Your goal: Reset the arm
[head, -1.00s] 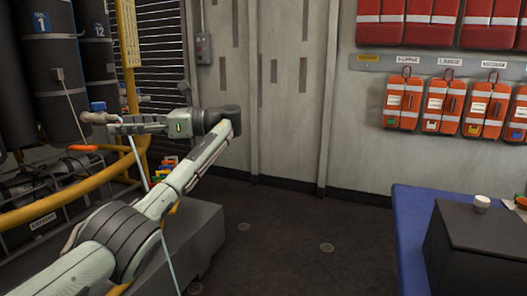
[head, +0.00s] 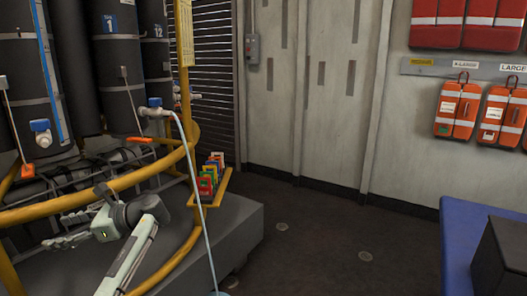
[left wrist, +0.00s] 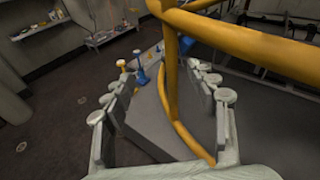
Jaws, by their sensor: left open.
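My left arm is at the lower left of the head view. Its gripper (head: 62,241) points left, low beside the curved yellow rail (head: 80,198), empty. In the left wrist view the fingers of the gripper (left wrist: 158,66) are spread wide. The yellow rail (left wrist: 172,90) shows between them there; whether it touches a finger I cannot tell. My right gripper is not in view.
Dark cylinders (head: 118,60) stand behind the rail. A pale hose (head: 203,205) hangs from a valve fitting (head: 154,111). Coloured cards (head: 209,174) stand in a yellow rack by the grey plinth (head: 225,230). A blue table (head: 462,235) is at right; floor between is clear.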

